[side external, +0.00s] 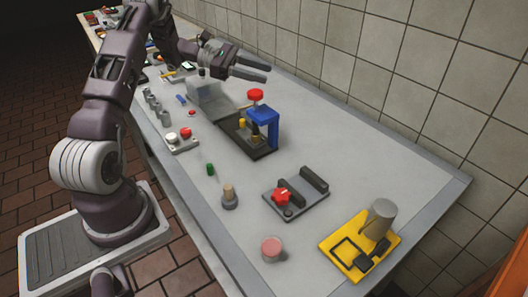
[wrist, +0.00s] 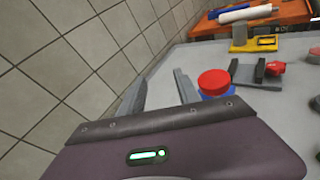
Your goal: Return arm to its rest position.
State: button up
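My gripper (side external: 252,68) is raised over the back part of the grey table (side external: 340,168), near the tiled wall. Its two fingers are apart with nothing between them. In the wrist view, the fingers (wrist: 160,92) stand apart, with the wall behind on the left and the table on the right. The blue press with a red knob (side external: 263,128) stands below and to the right of my gripper in the side view. Its red knob (wrist: 214,82) shows just right of the fingers in the wrist view, apart from them.
A yellow base with a grey cylinder (side external: 380,219), a dark fixture with a red star knob (side external: 296,194) and a button box (side external: 180,138) stand on the table. A pink-topped piece (side external: 271,248) is near the front. The tiled wall (side external: 400,70) runs close behind.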

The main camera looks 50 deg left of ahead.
jog(key=s+d+r+m+g+y, duration=0.1)
jog(key=s+d+r+m+g, duration=0.25)
jog(key=d, duration=0.35)
jog(key=s+d+r+m+g+y, duration=0.1)
jog(key=s+d+r+m+g, duration=0.2)
jog(key=d, duration=0.4)
jog(key=s+d+r+m+g+y, duration=0.1)
jog(key=s+d+r+m, duration=0.3)
jog(key=d, duration=0.4)
jog(key=s+d+f+m+t+y, duration=0.1)
jog(key=s+m+y, duration=0.3)
jog(key=s, duration=0.6)
jog(key=s+f+m+t+y, duration=0.1)
jog(key=s+m+y, duration=0.3)
jog(key=s+m, duration=0.5)
jog(key=shift+s+d+f+t+y, duration=0.2)
jog(key=shift+s+d+t+y, duration=0.25)
jog(key=shift+s, duration=0.35)
jog(key=shift+m, duration=0.25)
